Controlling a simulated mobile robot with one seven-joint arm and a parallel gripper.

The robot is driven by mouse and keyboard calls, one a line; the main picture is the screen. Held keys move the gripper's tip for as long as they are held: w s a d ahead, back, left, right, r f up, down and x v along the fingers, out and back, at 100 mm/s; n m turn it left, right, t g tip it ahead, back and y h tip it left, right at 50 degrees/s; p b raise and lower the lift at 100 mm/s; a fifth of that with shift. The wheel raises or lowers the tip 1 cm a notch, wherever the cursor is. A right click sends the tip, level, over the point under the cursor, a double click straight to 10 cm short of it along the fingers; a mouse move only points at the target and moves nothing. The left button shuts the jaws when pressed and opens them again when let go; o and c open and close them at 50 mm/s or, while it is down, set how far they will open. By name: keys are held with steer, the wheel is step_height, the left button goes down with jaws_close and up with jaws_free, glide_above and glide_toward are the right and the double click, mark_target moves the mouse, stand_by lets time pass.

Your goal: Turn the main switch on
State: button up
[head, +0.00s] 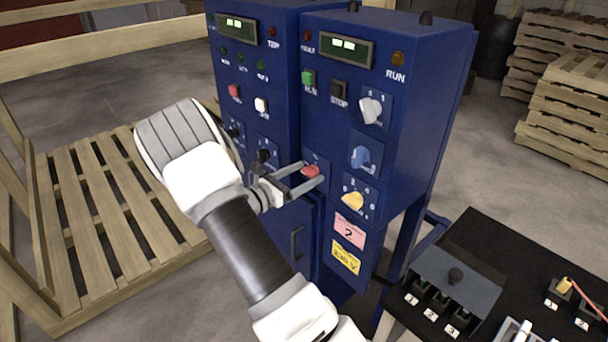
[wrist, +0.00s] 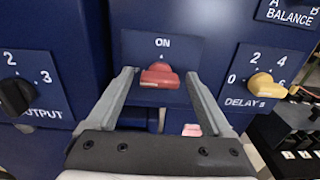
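The main switch is a red knob (wrist: 160,76) on a blue plate marked ON, seen near the middle of the wrist view. In the head view the red knob (head: 311,171) sits low on the front of the right blue cabinet (head: 330,105). In the wrist view the knob's long side lies roughly level, across the picture. My gripper (head: 302,173) is open, with one finger on each side of the knob; the fingers also show in the wrist view (wrist: 160,85). I see gaps between the fingers and the knob, and nothing is held.
A yellow DELAY knob (head: 352,201) is right of the switch, with blue (head: 361,157) and white (head: 370,110) knobs above it. A black OUTPUT knob (wrist: 15,95) is to the left. A black bench with a grey box (head: 450,280) stands at lower right. A pallet (head: 110,220) lies left.

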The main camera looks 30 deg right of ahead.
steer(key=c, duration=1.2)
steer(key=shift+f+m+b, duration=0.1)
steer(key=shift+m+b, duration=0.2)
steer(key=shift+b, duration=0.1)
steer(key=m+b, duration=0.4)
steer(key=shift+s+f+b, duration=0.1)
steer(key=shift+f+b, duration=0.1)
steer(key=shift+b, duration=0.1)
steer(key=m+b, duration=0.5)
steer(key=shift+f, duration=0.1)
steer(key=m+b, duration=0.7)
steer(key=b, duration=0.3)
steer(key=shift+s+m, duration=0.1)
steer(key=shift+m, duration=0.2)
steer(key=shift+m+b, duration=0.3)
steer(key=shift+b, duration=0.3)
steer(key=shift+r, duration=0.2)
